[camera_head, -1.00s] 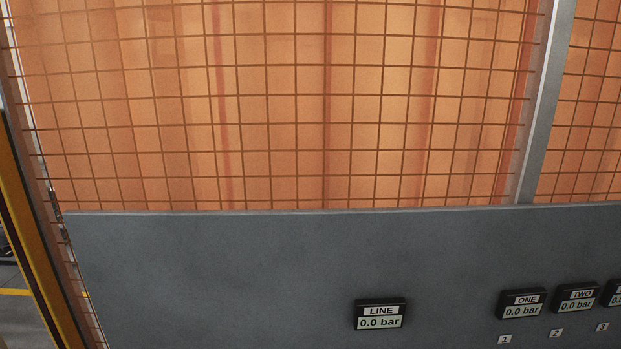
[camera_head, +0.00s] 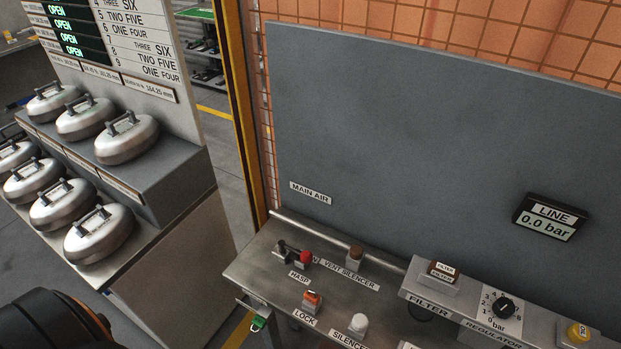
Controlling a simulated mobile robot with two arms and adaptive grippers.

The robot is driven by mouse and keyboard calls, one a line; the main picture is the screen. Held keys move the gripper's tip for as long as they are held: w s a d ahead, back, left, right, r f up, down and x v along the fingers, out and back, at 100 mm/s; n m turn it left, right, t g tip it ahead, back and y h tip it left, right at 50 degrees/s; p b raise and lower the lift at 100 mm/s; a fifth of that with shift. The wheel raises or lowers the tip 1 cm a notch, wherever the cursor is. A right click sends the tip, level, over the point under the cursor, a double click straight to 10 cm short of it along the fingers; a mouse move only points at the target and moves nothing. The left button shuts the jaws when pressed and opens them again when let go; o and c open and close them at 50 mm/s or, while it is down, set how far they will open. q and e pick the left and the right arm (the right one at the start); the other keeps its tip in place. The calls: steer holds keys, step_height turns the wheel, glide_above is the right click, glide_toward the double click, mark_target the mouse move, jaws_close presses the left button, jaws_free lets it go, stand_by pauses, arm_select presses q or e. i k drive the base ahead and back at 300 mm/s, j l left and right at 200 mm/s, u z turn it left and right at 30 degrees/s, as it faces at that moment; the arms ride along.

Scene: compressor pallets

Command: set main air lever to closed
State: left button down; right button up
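The MAIN AIR label (camera_head: 310,193) is on the grey back panel above the left end of a metal bench. Below it on the bench sits a small dark lever-like fitting (camera_head: 288,250) with a red knob (camera_head: 305,257). It appears to be the main air lever; its marked position is too small to read. The HASP label (camera_head: 299,281) lies just in front of it. The LINE gauge (camera_head: 549,217) reads 0.0 bar. Neither gripper is in view; a dark rounded part at the lower left looks like my own arm.
The bench (camera_head: 262,262) also carries an orange-topped lock (camera_head: 312,299), a white silencer (camera_head: 358,325), a brown-topped vent silencer (camera_head: 356,255) and a regulator knob (camera_head: 503,307). At left, a stepped stand (camera_head: 175,185) holds several round metal weights. A yellow post (camera_head: 243,120) stands between.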

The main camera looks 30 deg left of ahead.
mark_target(305, 257)
steer(key=k+u, duration=0.15)
steer(key=u, duration=0.75)
